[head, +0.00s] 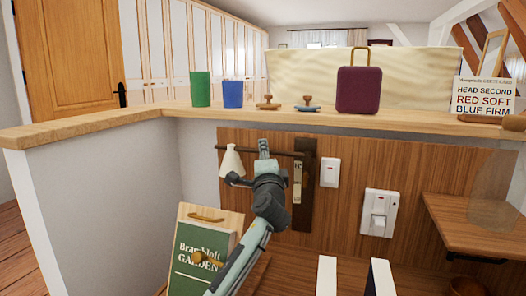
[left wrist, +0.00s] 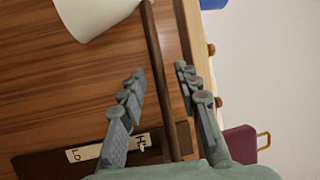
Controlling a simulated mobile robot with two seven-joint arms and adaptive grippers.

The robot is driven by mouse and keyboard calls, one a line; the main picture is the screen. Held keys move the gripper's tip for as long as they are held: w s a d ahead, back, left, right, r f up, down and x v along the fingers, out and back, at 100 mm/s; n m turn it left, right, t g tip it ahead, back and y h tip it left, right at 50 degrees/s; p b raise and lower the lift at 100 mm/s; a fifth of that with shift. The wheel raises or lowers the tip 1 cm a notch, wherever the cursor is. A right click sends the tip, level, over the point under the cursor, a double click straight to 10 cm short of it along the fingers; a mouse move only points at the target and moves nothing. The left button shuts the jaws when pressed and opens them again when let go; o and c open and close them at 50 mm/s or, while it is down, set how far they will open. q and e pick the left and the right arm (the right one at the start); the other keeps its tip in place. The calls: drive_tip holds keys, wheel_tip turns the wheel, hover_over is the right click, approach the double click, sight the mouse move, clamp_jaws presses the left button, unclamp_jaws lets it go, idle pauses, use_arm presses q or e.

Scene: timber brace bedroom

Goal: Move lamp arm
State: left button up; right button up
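The wall lamp has a dark brown rod arm (left wrist: 157,50) and a cream cone shade (head: 231,163). The shade also shows at the top left of the left wrist view (left wrist: 92,14). The arm reaches left from a dark wall plate (head: 304,212) with a pale label, which reads HI and LO in the left wrist view (left wrist: 110,150). My left gripper (head: 263,146) is at the lamp arm, between shade and plate. Its fingers (left wrist: 160,72) are apart, with the rod running between them, nearer the right finger. Contact cannot be told. My right gripper is not in view.
A wooden ledge (head: 410,122) above holds a green cup (head: 200,89), a blue cup (head: 232,94), two stamps, a purple case (head: 359,90) and a sign (head: 484,97). Wall switches (head: 380,214) are right of the plate. A green book (head: 203,255) stands below.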

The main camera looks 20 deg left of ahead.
use_arm(q)
drive_tip(key=shift+w+a+r, duration=0.1)
drive_tip(key=shift+w+a, duration=0.2)
drive_tip(key=shift+w, duration=0.35)
clamp_jaws()
